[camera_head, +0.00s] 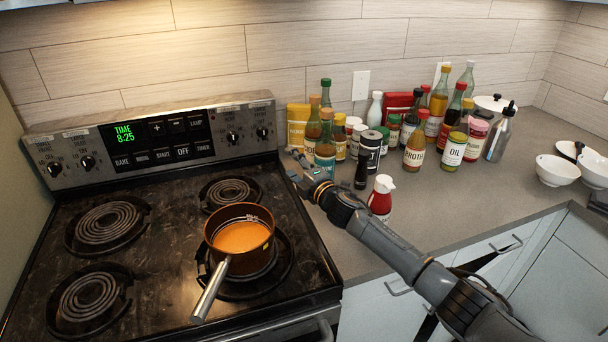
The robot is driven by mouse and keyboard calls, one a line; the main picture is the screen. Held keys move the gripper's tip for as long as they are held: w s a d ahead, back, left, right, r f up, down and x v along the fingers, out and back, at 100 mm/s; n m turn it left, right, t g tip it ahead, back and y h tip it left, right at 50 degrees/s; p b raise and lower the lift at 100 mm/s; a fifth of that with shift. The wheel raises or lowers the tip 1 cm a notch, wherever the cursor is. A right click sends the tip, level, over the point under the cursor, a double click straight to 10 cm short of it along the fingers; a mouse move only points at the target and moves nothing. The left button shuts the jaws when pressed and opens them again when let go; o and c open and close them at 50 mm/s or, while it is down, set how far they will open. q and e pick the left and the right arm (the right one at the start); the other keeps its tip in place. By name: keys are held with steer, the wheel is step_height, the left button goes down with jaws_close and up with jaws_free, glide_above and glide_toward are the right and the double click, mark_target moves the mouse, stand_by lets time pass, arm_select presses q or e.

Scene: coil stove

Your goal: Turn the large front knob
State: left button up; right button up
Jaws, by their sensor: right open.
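The stove's back panel (165,160) carries dark round knobs. Two are at its left end, the outer left knob (53,169) and the inner left knob (88,161). Two are at its right end, the inner right knob (233,137) and the outer right knob (262,132). The labels above them are too small to read surely, so I cannot tell which is the large front knob. My right gripper (295,166) is open and empty, right of and apart from the outer right knob, near the counter's bottles. My left gripper is not in view.
A copper pot (240,240) with orange contents sits on the front right coil, its handle toward the front. Several bottles, including an oil bottle (453,149), crowd the counter behind my right arm. A red bottle with a white top (381,198) stands close to the arm.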

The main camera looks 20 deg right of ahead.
steer(key=s+p, duration=0.2)
steer(key=s, duration=0.6)
steer(key=shift+s+d, duration=0.15)
steer(key=shift+s, duration=0.15)
steer(key=shift+c, duration=0.4)
